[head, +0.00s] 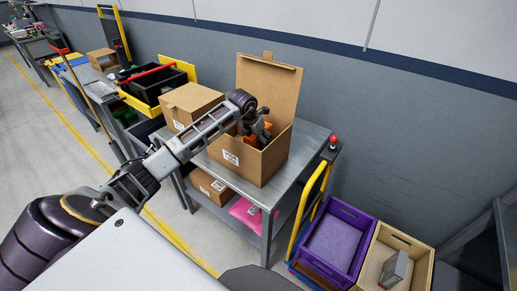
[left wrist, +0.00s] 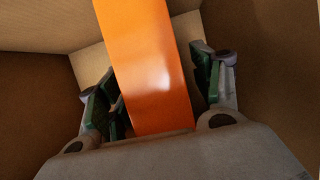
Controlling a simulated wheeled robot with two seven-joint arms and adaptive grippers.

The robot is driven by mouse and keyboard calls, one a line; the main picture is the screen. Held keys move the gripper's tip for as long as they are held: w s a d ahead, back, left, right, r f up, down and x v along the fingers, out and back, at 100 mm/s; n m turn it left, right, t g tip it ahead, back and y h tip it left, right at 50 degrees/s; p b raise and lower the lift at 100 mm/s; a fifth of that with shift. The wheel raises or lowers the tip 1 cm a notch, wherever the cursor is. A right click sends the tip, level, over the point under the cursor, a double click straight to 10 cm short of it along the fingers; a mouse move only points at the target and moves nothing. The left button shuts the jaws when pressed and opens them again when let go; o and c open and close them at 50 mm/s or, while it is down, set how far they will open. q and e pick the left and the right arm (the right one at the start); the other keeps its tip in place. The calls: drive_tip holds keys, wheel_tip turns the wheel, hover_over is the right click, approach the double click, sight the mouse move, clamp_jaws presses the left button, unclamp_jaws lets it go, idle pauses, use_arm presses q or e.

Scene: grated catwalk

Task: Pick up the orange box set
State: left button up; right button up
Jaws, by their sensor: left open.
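The orange box set (left wrist: 148,65) stands inside an open cardboard box (head: 253,160) on a metal table. In the head view only a small orange part (head: 262,130) shows, behind my left gripper (head: 258,125). In the left wrist view the orange surface lies between the two fingers of my left gripper (left wrist: 160,95), with a gap at the right finger. Whether the left finger touches it I cannot tell. The fingers are apart and inside the cardboard box. Its lower part is hidden by my gripper's body. My right gripper is not in view.
The cardboard box's raised flap (head: 268,88) stands behind the gripper. A closed carton (head: 190,103) sits to its left on the metal table (head: 302,150). A purple crate (head: 335,240) and a wooden crate (head: 408,245) are at lower right. A grey wall runs behind.

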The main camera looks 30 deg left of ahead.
use_arm(q)
drive_tip(key=shift+f, duration=0.25)
idle(0.3)
drive_tip(key=shift+c, duration=0.5)
clamp_jaws()
